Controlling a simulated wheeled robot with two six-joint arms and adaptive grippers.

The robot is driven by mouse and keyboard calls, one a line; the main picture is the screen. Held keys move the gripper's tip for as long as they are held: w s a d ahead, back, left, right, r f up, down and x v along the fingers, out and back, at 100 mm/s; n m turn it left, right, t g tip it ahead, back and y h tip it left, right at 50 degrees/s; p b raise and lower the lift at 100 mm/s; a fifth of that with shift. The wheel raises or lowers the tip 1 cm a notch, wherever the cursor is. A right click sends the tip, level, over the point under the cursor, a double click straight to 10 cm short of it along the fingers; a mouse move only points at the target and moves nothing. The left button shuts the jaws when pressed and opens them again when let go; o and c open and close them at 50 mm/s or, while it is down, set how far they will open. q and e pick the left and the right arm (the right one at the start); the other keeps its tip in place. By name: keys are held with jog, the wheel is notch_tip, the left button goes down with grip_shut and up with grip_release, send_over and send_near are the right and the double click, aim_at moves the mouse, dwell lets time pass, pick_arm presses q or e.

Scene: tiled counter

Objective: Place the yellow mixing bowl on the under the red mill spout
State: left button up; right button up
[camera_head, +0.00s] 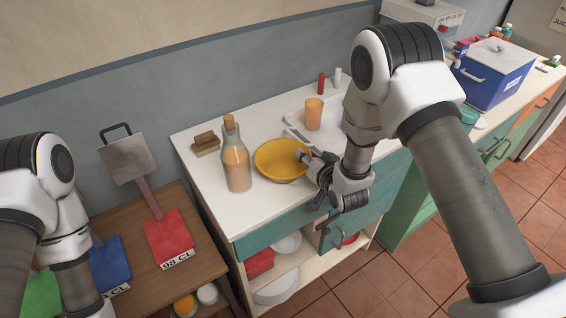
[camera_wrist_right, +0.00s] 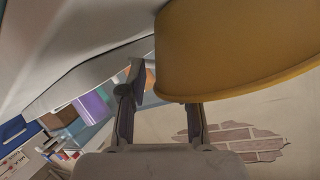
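The yellow mixing bowl (camera_head: 281,160) stands upright on the white counter top in the head view. It fills the upper right of the right wrist view (camera_wrist_right: 235,45). My right gripper (camera_head: 308,158) is at the bowl's right rim. In the wrist view its fingers (camera_wrist_right: 160,105) are spread, with a gap between one finger and the bowl; the other fingertip is hidden behind the bowl. I cannot tell whether it touches the bowl. My left arm enters at the left, but its gripper is out of frame. I cannot make out a red mill with a spout.
A corked bottle (camera_head: 236,160) stands close left of the bowl. An orange cup (camera_head: 313,114) stands behind it on a pale tray. Brown blocks (camera_head: 206,143) lie at the back left. A blue cooler (camera_head: 494,76) is far right.

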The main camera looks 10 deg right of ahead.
jog(key=shift+w+f, duration=0.1)
jog(key=shift+w, duration=0.15)
grip_shut()
